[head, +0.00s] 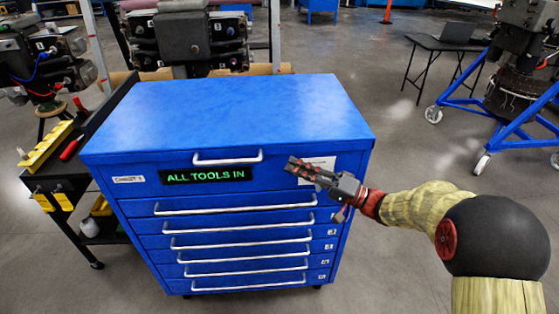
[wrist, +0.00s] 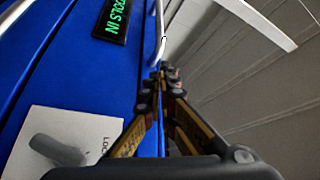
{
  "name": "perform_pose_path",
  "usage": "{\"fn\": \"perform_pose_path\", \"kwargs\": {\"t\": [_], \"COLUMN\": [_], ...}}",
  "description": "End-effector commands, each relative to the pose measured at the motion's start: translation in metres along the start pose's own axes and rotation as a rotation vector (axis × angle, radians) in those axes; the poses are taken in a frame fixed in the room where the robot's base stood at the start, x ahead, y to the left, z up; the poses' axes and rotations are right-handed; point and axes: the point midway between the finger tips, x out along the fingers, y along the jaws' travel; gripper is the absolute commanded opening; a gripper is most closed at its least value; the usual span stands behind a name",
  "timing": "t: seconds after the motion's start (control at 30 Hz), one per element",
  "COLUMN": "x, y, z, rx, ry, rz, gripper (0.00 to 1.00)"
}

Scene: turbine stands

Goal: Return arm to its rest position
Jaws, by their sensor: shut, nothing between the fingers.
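My gripper (head: 296,168) is in front of the right side of the blue tool chest (head: 230,110), near the right end of its top drawer. Its fingers are shut and empty. In the wrist view the closed fingertips (wrist: 163,72) point along the chest's front, close to a silver handle (wrist: 160,30); I cannot tell whether they touch it. My arm reaches in from the right, bent at a dark round joint. All the chest's drawers look closed. Its display (head: 205,175) reads "ALL TOOLS IN" in green.
A black cart (head: 65,180) with yellow bins and a red-handled tool stands left of the chest. Dark machinery (head: 185,40) is behind it. A blue wheeled stand (head: 510,125) and a table with a laptop (head: 445,42) are at the right. Grey floor between is open.

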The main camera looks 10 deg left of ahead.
Motion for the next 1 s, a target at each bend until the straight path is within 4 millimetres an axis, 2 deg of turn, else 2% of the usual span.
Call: {"fn": "perform_pose_path", "kwargs": {"t": [0.1,0.3,0.53,0.67,0.73,0.87,0.93,1.0], "x": [-0.023,-0.046,-0.052,-0.051,-0.053,-0.067,-0.079,-0.094], "y": [-0.001,-0.002,-0.002,0.004,0.019,0.055,0.061,0.058], "z": [-0.002,-0.002,-0.002,-0.001,0.011,0.070,0.104,0.134], "rx": [-0.003,-0.004,0.007,0.101,0.204,0.447,0.549,0.621], "ry": [0.003,0.002,0.001,0.001,-0.033,-0.150,-0.224,-0.291], "rz": [0.000,-0.002,-0.003,0.022,0.079,0.260,0.384,0.521], "gripper": [0.00,0.00,0.00,0.00,0.00,0.00,0.00,0.00]}}
